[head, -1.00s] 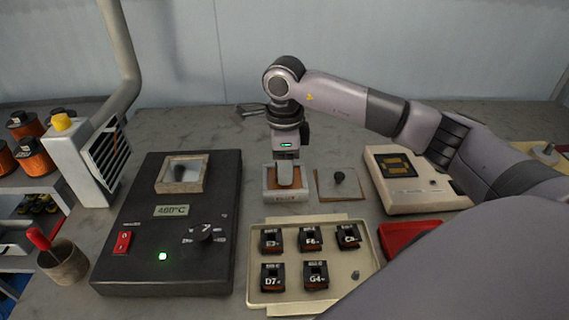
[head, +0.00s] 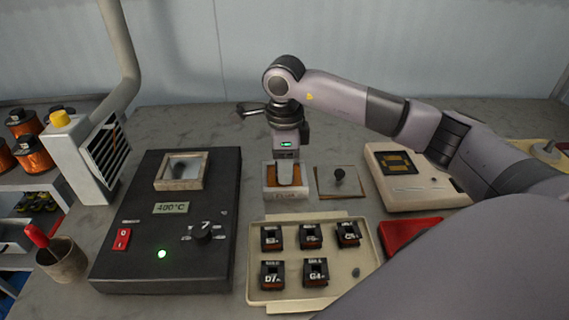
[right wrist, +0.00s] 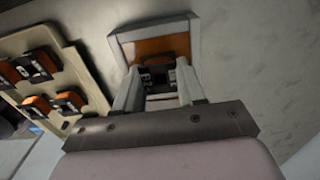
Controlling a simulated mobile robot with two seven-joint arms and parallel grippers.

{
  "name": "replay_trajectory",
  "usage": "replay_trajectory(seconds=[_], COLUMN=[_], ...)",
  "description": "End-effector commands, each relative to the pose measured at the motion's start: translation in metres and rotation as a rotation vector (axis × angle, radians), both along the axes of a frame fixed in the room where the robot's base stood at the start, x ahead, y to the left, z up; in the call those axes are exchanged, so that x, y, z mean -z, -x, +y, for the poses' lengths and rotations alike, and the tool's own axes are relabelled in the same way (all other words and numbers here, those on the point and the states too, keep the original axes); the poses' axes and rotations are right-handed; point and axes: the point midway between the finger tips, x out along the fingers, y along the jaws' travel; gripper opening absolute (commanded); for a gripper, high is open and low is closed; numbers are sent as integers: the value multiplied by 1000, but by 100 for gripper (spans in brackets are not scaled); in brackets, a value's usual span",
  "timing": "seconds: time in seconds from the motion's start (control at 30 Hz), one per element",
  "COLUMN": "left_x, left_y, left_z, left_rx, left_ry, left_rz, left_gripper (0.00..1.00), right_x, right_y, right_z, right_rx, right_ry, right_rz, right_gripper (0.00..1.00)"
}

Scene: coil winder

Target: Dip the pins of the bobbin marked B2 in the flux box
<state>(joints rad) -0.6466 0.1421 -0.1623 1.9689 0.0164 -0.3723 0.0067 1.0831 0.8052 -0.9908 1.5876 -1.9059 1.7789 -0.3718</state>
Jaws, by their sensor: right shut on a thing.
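The flux box (head: 287,195) is a small pale box with an orange-brown inside, behind the bobbin tray. My right gripper (head: 286,180) points straight down with its fingers at the box's opening. It is shut on a dark bobbin (right wrist: 157,76), seen between the fingertips in the right wrist view. Its white mark looks like B2 but is small. The box's pale rim (right wrist: 194,40) and orange inside show around and beyond the bobbin. Whether the pins touch the flux is hidden. My left gripper is not in view.
The beige tray (head: 262,297) in front holds several marked bobbins. A square lid with a black knob (head: 339,175) lies right of the flux box. A black heated unit (head: 205,270) with a solder pot (head: 182,186) stands left. A beige device (head: 425,200) stands right.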

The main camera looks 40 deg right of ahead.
Motion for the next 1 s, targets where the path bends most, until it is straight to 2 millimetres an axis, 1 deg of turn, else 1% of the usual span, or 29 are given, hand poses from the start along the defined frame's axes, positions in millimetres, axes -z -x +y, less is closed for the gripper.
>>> replay_trajectory(seconds=[0.47,0.63,1.0], left_x=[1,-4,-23], left_y=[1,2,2], left_z=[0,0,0], left_rx=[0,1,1], left_ry=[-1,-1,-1], left_rz=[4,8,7], left_gripper=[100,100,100], right_x=[-1,-10,-37], right_y=[0,0,0], right_z=[0,0,0], right_rx=[0,0,0], right_ry=[-1,0,1], right_rz=[-1,-1,-1], right_gripper=[9,9,9])
